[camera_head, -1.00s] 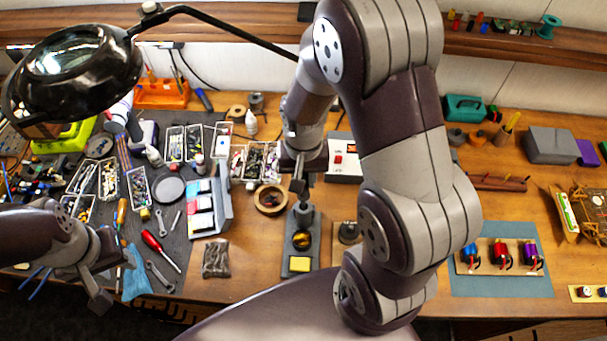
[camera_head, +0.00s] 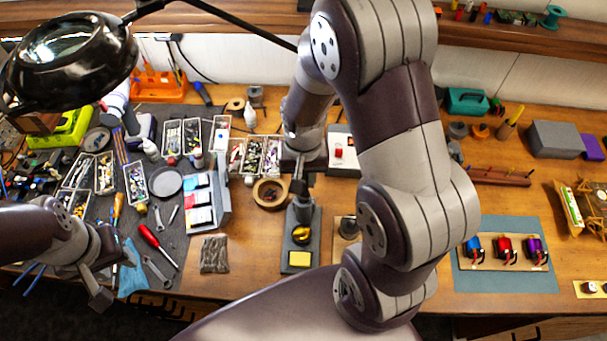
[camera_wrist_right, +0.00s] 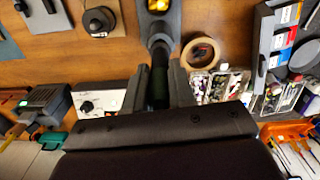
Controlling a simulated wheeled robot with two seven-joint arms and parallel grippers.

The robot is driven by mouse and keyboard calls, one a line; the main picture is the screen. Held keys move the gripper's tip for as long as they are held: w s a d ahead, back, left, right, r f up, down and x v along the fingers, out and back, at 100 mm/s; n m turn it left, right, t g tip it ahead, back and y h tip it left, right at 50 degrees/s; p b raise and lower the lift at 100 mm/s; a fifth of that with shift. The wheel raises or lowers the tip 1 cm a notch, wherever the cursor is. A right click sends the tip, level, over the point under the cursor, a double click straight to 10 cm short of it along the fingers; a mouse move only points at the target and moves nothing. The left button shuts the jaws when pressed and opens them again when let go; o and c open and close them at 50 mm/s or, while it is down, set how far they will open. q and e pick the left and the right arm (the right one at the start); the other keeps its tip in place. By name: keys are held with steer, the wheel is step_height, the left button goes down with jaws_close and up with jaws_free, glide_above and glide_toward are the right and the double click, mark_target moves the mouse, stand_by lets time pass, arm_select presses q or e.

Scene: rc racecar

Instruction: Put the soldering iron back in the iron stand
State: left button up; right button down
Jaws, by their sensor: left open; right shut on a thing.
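The iron stand (camera_head: 287,248) is a dark grey block with a yellow sponge and a round gold tip cleaner, near the bench's front middle. It also shows at the top of the right wrist view (camera_wrist_right: 172,22). My right gripper (camera_head: 300,182) is over the stand's back end. In the right wrist view its fingers (camera_wrist_right: 160,88) are shut on the dark handle of the soldering iron (camera_wrist_right: 159,75), whose far end meets the stand's grey holder. I cannot tell how far it is inside. My left gripper (camera_head: 108,283) is open and empty at the front left.
A wooden-rimmed tape roll (camera_head: 269,193) lies close left of the stand. A white soldering station (camera_head: 343,155) stands behind it to the right. Parts trays and tools crowd the left mat. A blue mat (camera_head: 500,279) with motors lies right. A magnifier lamp (camera_head: 70,55) hangs at upper left.

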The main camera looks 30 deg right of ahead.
steer(key=shift+f+b, duration=0.6)
steer(key=shift+f, duration=0.3)
steer(key=shift+c, duration=2.4)
jaws_free()
step_height(320, 180, up, 9)
steer(key=p, duration=0.8)
steer(key=shift+r+p, duration=0.1)
steer(key=shift+p, duration=0.2)
